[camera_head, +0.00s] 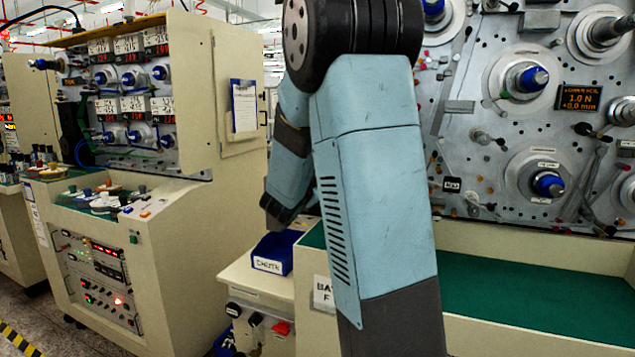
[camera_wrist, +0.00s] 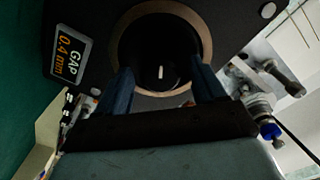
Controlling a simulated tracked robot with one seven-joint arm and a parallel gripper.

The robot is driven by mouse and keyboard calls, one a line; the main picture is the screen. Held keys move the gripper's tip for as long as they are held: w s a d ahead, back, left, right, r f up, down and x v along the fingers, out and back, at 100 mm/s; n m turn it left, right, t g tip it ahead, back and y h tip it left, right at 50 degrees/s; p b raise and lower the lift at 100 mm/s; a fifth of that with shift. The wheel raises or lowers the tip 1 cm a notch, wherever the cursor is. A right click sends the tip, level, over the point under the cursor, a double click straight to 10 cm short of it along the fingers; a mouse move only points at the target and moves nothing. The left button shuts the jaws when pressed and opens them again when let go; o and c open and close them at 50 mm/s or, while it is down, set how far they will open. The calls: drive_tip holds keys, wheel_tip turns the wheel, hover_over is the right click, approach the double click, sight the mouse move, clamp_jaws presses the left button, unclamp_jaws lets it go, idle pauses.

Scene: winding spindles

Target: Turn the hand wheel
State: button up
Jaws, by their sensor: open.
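In the wrist view a dark round wheel (camera_wrist: 135,57) has a tan ring around its rim and a small white mark near its centre. I take it to be the hand wheel. My gripper (camera_wrist: 162,72) is open, with one blue-grey finger toward each side of the wheel's lower part. I cannot tell whether the fingers touch it. A display (camera_wrist: 70,57) beside the wheel reads GAP 0.4 mm. I cannot make out the wheel in the head view, where my arm covers the middle.
In the head view a winding panel (camera_head: 470,125) with several blue-tipped spindles stands at right above a green worktop (camera_head: 530,300). A blue bin (camera_head: 272,255) sits beside my arm. A cream control cabinet (camera_head: 185,270) stands at left.

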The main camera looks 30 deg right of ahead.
drive_tip(key=c, duration=1.1)
drive_tip(key=shift+o, duration=0.2)
drive_tip(key=shift+n, duration=2)
drive_tip(key=o, duration=1.1)
drive_tip(key=shift+c, duration=0.2)
drive_tip(key=shift+a, duration=0.15)
drive_tip(key=v, duration=1.3)
drive_tip(key=shift+s+a, duration=0.2)
